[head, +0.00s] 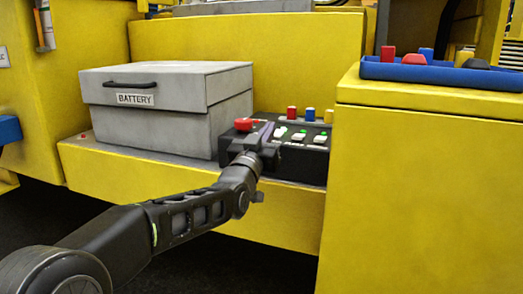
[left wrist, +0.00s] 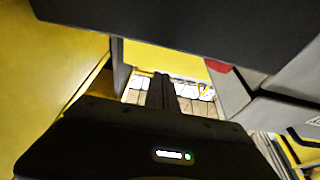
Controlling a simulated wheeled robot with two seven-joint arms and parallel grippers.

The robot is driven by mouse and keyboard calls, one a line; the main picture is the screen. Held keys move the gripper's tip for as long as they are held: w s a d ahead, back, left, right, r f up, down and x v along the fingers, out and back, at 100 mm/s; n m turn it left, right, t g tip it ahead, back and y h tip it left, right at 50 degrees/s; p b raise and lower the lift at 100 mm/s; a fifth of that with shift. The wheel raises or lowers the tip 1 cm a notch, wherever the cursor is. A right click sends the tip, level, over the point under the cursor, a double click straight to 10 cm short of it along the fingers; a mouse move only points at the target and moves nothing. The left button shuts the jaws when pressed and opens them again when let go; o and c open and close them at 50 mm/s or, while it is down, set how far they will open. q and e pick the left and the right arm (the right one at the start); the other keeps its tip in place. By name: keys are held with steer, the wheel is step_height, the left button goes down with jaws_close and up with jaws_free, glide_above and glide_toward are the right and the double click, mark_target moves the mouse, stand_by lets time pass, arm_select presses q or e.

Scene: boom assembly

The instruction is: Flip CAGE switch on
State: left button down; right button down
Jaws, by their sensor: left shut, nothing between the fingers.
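The black control panel (head: 300,167) sits on the yellow ledge, right of the battery box. A red button (head: 243,124) is at its left end. Several white switches (head: 298,136) with small green lights show on its top. Their labels are too small to read, so I cannot tell which is CAGE. My left gripper (head: 267,138) is at the panel's left part, close to the switches and covering some of the panel. It is shut and empty. I cannot tell whether it touches a switch. Its dark fingers show in the left wrist view (left wrist: 161,92). My right gripper is not in view.
The grey battery box (head: 165,107) stands just left of the panel. A tall yellow block (head: 425,190) closes in on the right, with a blue tray (head: 440,76) on top. A yellow wall (head: 240,50) rises behind. Dark open floor lies in front.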

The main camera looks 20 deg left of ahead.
arm_select(q)
steer(key=f+v, duration=0.1)
steer(key=v, duration=0.5)
steer(key=shift+b, duration=0.45)
